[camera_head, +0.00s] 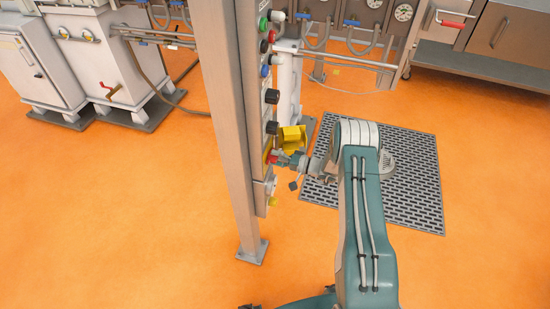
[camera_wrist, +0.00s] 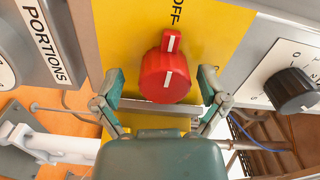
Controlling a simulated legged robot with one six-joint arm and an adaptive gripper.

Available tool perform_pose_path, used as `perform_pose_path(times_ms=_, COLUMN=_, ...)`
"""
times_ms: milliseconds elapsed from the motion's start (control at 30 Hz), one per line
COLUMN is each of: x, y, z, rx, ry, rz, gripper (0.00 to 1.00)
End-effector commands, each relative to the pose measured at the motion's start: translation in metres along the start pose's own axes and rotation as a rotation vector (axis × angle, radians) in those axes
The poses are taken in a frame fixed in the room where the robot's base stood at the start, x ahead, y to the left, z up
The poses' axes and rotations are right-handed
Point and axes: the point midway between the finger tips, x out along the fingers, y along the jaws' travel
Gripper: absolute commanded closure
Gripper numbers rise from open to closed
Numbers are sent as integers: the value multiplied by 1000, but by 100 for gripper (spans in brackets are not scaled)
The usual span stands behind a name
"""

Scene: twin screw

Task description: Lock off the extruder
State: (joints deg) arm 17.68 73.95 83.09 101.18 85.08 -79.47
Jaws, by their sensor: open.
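A red rotary knob (camera_wrist: 165,78) sits on a yellow plate (camera_wrist: 220,40) in the wrist view. Its narrow tab with a white mark points up toward the word OFF, which is partly cut off at the top edge. My gripper (camera_wrist: 161,92) is open, with one finger on each side of the knob and visible gaps to it. In the head view my gripper (camera_head: 288,161) is at the lower part of the upright control panel (camera_head: 249,60), beside the red knob (camera_head: 272,159). A yellow boxy part (camera_head: 292,138) sticks out just above it.
A black knob (camera_wrist: 291,91) on a white dial plate is close at the right of the wrist view. In the head view, a metal post (camera_head: 225,120) stands left of the panel. Orange floor is clear at the lower left.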

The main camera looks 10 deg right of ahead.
Motion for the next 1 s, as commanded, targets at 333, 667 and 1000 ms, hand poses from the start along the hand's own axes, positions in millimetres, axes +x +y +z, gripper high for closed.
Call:
perform_pose_path(times_ms=333, x=-17, y=-1, z=-2, rx=-1, ry=5, rz=-1, gripper=7)
perform_pose_path(times_ms=667, x=-85, y=0, z=-2, rx=0, ry=5, rz=0, gripper=7)
perform_pose_path(times_ms=1000, x=-119, y=1, z=0, rx=0, ry=1, rz=0, gripper=7)
